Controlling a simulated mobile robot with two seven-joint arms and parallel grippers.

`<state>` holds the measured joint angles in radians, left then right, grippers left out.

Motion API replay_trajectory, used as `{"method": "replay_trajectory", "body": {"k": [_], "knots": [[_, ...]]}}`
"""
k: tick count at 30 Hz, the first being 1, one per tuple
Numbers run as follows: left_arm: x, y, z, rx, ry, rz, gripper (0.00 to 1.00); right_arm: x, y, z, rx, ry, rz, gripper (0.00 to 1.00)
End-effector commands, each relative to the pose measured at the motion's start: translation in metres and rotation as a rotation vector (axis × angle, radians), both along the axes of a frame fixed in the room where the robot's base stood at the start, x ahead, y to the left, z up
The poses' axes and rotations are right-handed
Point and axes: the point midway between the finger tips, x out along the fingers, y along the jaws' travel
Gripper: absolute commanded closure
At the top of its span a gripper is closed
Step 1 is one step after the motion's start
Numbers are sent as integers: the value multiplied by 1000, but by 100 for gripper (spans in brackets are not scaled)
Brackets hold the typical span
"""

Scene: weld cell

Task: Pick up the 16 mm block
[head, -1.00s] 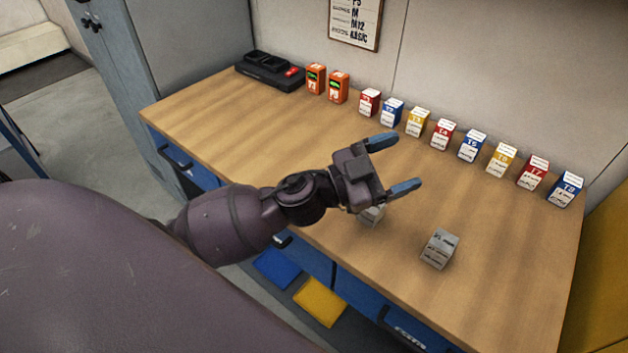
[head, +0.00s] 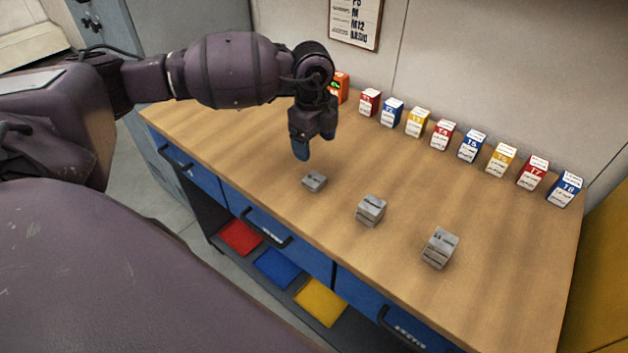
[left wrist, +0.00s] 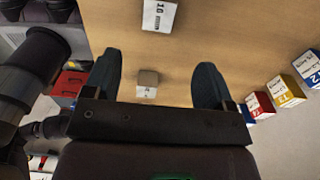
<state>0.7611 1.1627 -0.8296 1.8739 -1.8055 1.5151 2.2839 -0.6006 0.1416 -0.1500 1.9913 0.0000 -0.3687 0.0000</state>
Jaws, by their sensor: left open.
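Three grey blocks stand in a row on the wooden bench in the head view: a low one (head: 314,181), a middle one (head: 371,210) and a taller one (head: 440,248). Their labels are unreadable there. In the left wrist view the 16 mm block (left wrist: 160,14) is cut by the top edge, its label legible; it appears to be the low block. My left gripper (head: 303,150) is open and empty, pointing down above and just behind the low block, apart from it. In the wrist view another block (left wrist: 148,84) shows farther off between the fingers. My right gripper is out of view.
Red, blue and yellow labelled boxes (head: 471,146) line the wall side of the bench (head: 520,270). An orange-red item (head: 339,88) stands behind my left gripper. Blue drawers (head: 262,225) lie under the front edge. Bench around the blocks is clear.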

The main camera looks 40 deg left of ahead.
Motion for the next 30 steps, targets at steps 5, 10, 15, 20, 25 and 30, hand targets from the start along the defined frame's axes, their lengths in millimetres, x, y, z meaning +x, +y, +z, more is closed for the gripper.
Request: {"method": "replay_trajectory", "body": {"k": [5,10,15,20,25,30], "knots": [[1,9,-5,41,5,27,22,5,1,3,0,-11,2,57],[0,8,-29,39,7,24,22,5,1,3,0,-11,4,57],[1,8,-50,37,4,23,22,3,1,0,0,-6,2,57],[0,7,-57,36,4,22,22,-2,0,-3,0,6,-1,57],[-2,6,-75,36,5,23,22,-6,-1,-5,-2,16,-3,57],[-2,5,-99,35,4,23,22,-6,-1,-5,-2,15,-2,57]]}}
